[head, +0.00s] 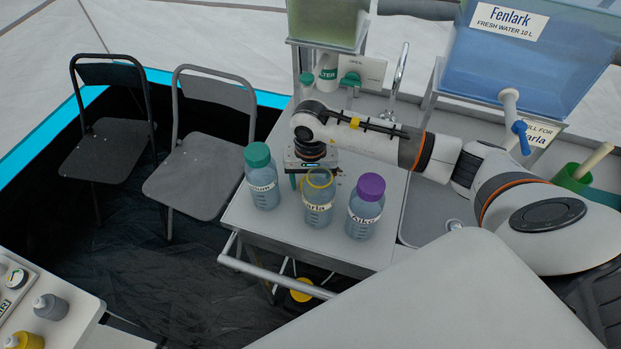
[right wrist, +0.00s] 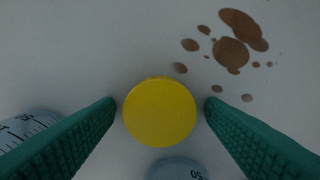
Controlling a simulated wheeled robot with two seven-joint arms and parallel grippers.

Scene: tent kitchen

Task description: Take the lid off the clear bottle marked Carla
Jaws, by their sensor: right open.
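The clear bottle marked Carla (head: 318,211) stands upright on the counter, between a green-lidded bottle and a purple-lidded one. My left gripper is not in view.
The green-lidded bottle (head: 262,190) and the purple-lidded Aiko bottle (head: 364,216) stand close beside Carla. Brown stains (right wrist: 232,52) mark the counter. A blue Fenlark water tank (head: 530,55) stands at the back right. A yellow round thing (head: 301,290) shows below the counter.

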